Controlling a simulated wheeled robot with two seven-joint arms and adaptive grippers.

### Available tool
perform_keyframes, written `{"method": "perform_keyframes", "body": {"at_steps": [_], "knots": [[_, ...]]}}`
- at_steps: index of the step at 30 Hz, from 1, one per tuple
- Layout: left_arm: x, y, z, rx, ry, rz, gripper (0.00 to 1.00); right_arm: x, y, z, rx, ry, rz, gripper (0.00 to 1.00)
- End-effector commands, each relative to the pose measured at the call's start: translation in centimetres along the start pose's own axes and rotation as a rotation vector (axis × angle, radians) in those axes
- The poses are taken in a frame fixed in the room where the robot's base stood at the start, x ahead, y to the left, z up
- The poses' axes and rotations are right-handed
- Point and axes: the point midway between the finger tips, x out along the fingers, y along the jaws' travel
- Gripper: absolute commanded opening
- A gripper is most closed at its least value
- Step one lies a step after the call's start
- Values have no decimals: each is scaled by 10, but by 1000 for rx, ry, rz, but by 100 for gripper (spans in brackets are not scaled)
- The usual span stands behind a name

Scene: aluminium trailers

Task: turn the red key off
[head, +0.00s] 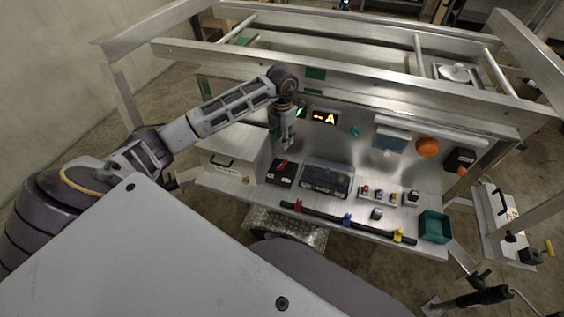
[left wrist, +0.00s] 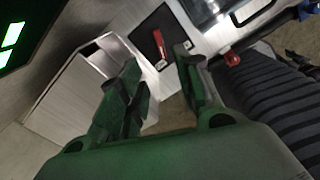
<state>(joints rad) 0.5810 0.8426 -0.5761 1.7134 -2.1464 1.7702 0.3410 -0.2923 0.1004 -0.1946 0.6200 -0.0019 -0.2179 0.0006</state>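The red key (head: 282,163) sits on a black switch plate (head: 279,178) on the trailer's work shelf, right of the grey metal box. In the left wrist view the red key (left wrist: 158,40) stands out from the black plate (left wrist: 150,30), just beyond my fingertips. My left gripper (head: 284,143) hangs above and just behind the plate in the head view. In the left wrist view its green fingers (left wrist: 158,56) are apart with nothing between them, not touching the key. My right gripper is in neither view.
A grey metal box (head: 228,160) with a handle stands left of the plate. A clear-lidded case (head: 328,178) is close on its right. A black rail (head: 350,219) with coloured clips runs along the front. A lit display (head: 324,118) is on the panel behind.

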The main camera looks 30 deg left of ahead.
Motion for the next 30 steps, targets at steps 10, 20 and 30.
{"method": "perform_keyframes", "body": {"at_steps": [10,20,30], "knots": [[29,0,-1,-1,2,-1,34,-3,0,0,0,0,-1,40],[73,-1,0,0,2,-2,34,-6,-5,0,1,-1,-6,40],[116,0,-1,0,2,-1,34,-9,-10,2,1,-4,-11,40]]}}
